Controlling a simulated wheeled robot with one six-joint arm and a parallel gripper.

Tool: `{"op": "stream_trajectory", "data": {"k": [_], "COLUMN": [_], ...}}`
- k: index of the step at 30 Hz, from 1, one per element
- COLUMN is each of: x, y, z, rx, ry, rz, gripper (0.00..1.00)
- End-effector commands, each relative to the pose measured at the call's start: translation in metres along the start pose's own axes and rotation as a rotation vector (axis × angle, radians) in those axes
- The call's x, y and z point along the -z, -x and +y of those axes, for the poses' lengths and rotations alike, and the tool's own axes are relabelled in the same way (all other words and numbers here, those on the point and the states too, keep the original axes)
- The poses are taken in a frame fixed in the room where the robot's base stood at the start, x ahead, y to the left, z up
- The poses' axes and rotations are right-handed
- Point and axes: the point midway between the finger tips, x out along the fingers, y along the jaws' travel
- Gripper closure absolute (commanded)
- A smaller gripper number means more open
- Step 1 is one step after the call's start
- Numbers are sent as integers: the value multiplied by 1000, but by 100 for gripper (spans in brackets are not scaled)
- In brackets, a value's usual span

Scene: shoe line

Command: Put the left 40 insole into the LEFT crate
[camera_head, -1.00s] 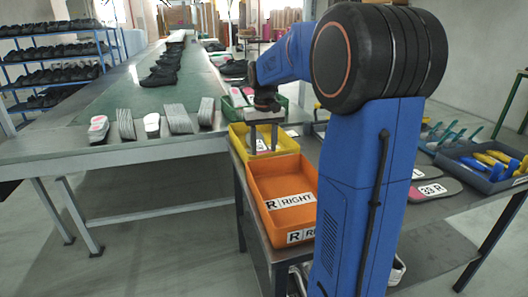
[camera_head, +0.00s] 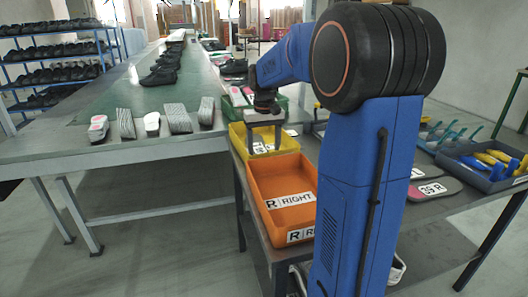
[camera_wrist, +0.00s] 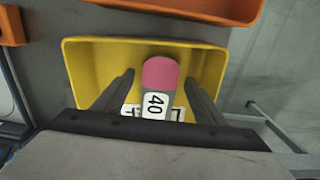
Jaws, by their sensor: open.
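The insole with a pink end and a "40" label (camera_wrist: 155,103) lies in the yellow crate (camera_wrist: 214,70) in the wrist view; its lower end is hidden by my gripper. The crate's floor label is mostly covered by the insole, so its word cannot be fully read. My gripper (camera_wrist: 159,78) is open, one finger on each side of the insole. In the head view my gripper (camera_head: 264,152) reaches down into the yellow crate (camera_head: 236,138), behind the orange crate.
The orange crate labelled RIGHT (camera_head: 286,180) stands in front of the yellow one, and a green crate (camera_head: 228,109) behind it. An insole labelled 39 R (camera_head: 434,189) and a blue-grey tool bin (camera_head: 490,174) are on the right. Several insoles and soles lie on the left table (camera_head: 60,146).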

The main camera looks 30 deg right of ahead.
Motion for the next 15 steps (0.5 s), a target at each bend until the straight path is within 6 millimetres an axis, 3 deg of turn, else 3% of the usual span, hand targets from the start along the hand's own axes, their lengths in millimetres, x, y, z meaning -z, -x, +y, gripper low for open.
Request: {"op": "stream_trajectory", "data": {"k": [15], "x": [1], "y": [90], "z": [0], "rx": [0], "ry": [0], "rz": [3], "gripper": [35]}}
